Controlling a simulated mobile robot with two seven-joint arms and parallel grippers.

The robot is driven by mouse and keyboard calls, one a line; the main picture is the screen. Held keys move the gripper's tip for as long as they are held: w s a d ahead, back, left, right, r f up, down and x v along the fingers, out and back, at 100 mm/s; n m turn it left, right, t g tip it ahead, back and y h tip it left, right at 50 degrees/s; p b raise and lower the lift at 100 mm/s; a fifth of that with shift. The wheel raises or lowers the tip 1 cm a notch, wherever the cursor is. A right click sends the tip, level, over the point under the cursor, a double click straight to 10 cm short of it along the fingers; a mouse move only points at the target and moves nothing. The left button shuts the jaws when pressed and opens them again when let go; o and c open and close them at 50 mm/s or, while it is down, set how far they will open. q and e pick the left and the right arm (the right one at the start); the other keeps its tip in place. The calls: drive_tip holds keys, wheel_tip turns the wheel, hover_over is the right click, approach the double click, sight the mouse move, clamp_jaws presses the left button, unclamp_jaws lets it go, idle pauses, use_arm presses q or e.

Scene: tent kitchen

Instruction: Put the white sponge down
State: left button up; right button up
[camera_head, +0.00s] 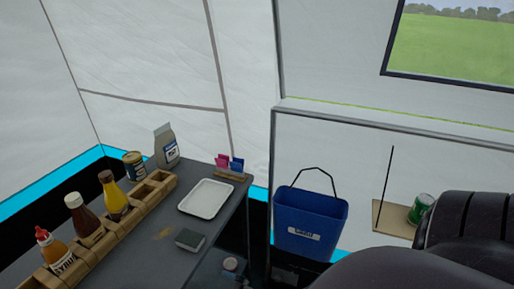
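I cannot make out a white sponge in the head view. A small grey block with a darker side (190,239) lies flat on the dark table (143,262), near its right edge. I cannot tell whether it is a sponge. A white, shallow, empty-looking tray (206,198) lies behind it on the same table. Neither of my grippers shows, so what they hold is hidden.
A wooden rack (118,228) along the table's left holds a ketchup-like bottle (82,214), a yellow bottle (114,196) and a red-capped bottle (53,252). A tin (134,166), a bag (166,147) and packets (230,163) stand behind. A blue bin (309,222) and green can (420,208) are right.

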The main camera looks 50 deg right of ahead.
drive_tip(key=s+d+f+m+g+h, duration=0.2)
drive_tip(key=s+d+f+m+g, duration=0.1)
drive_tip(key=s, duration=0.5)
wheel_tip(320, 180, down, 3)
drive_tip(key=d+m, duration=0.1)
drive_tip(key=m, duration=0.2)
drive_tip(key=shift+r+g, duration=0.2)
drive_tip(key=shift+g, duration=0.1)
